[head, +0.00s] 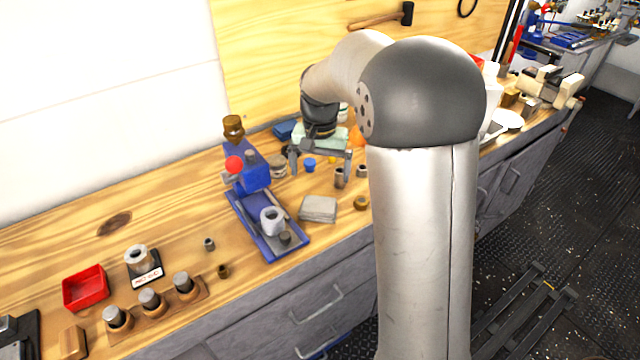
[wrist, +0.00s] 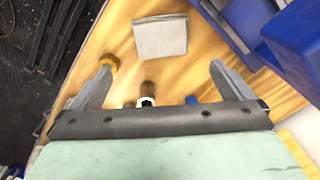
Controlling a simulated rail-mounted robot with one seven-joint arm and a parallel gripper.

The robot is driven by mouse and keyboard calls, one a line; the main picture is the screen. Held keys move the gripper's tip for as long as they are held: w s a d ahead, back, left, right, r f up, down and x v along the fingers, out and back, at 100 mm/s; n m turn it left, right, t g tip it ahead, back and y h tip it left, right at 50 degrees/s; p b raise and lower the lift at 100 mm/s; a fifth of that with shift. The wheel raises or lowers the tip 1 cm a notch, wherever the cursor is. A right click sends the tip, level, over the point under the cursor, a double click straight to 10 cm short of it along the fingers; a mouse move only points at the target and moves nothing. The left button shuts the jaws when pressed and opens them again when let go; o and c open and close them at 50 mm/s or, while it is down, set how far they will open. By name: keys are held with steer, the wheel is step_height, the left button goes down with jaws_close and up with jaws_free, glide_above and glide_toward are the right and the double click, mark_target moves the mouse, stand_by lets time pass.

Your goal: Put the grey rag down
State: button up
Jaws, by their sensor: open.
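The grey rag (head: 318,209) lies folded in a flat square on the wooden bench, just right of the blue press base. In the wrist view the rag (wrist: 160,37) lies beyond the fingertips, near the top. My gripper (head: 320,168) is open with nothing between its fingers, behind the rag and apart from it. In the wrist view my gripper (wrist: 160,69) shows both fingers spread wide.
The blue press (head: 255,182) stands left of the rag. A metal bushing (wrist: 147,90), a brass nut (head: 361,202) and a blue cap (head: 309,164) are near my gripper. A red tray (head: 85,288) sits at the left. Bare bench lies left of the press.

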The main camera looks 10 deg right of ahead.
steer(key=s+a+n, duration=0.1)
steer(key=s+n, duration=0.4)
steer(key=s, duration=2.3)
steer(key=shift+f, duration=0.45)
steer(key=shift+a, duration=0.1)
steer(key=c, duration=0.4)
